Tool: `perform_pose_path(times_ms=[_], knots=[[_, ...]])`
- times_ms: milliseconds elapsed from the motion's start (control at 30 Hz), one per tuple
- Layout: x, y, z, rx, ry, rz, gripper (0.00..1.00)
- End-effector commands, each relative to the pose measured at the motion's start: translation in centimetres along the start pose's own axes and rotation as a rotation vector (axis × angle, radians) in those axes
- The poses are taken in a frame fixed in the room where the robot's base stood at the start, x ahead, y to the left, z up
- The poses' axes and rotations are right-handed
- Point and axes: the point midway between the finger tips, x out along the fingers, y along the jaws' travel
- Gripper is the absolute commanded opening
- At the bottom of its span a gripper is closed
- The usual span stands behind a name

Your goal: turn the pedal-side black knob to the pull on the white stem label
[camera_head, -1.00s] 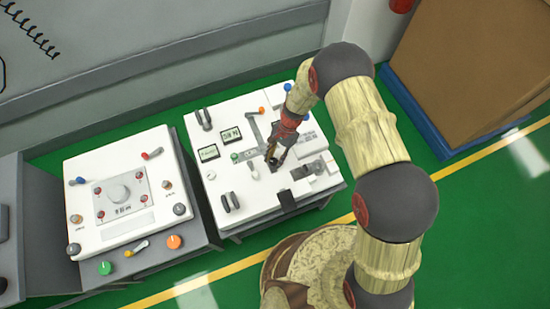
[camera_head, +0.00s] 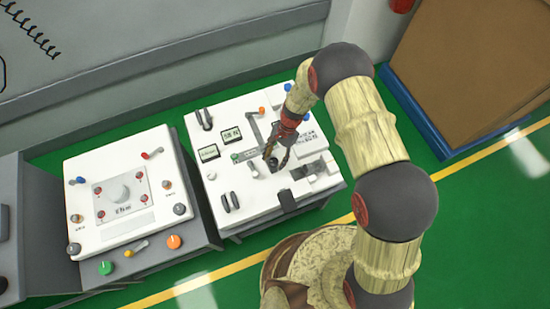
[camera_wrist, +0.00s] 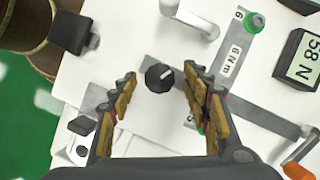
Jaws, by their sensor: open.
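The black knob (camera_wrist: 159,78) is round with a white pointer line, which points up and to the right in the wrist view. It sits on the white cart top (camera_wrist: 150,115), near the black pedal (camera_wrist: 73,33). My gripper (camera_wrist: 160,73) is open, with one finger on each side of the knob and a visible gap on both sides. In the head view, my gripper (camera_head: 277,158) is over the right part of the middle cart, and the pedal (camera_head: 288,200) is at that cart's front edge. I cannot make out the white stem label or its wording.
A white lever (camera_wrist: 196,22) stands above the knob in the wrist view. A green knob (camera_wrist: 254,22), a display (camera_wrist: 302,62) and an orange knob (camera_wrist: 297,171) lie to the right. A black block (camera_wrist: 82,125) is left of my fingers. Another cart (camera_head: 120,195) stands left.

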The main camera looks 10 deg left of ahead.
Motion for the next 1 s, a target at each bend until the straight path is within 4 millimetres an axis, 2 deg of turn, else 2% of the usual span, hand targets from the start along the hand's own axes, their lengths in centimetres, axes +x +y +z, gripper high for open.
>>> perform_pose_path(times_ms=[167, 267, 367, 700, 900, 1000], knots=[[-0.1, 0.0, 0.0, 0.000, 0.000, 0.000, 0.48], [-0.9, -0.1, 0.0, -0.001, 0.001, -0.002, 0.48], [-2.3, -0.1, 0.0, -0.001, 0.001, -0.002, 0.48], [-9.1, -0.1, -0.1, 0.000, 0.002, -0.003, 0.48], [-11.4, -0.1, -0.1, 0.000, 0.001, -0.001, 0.48], [-11.9, 0.0, 0.0, 0.000, 0.000, 0.000, 0.48]])
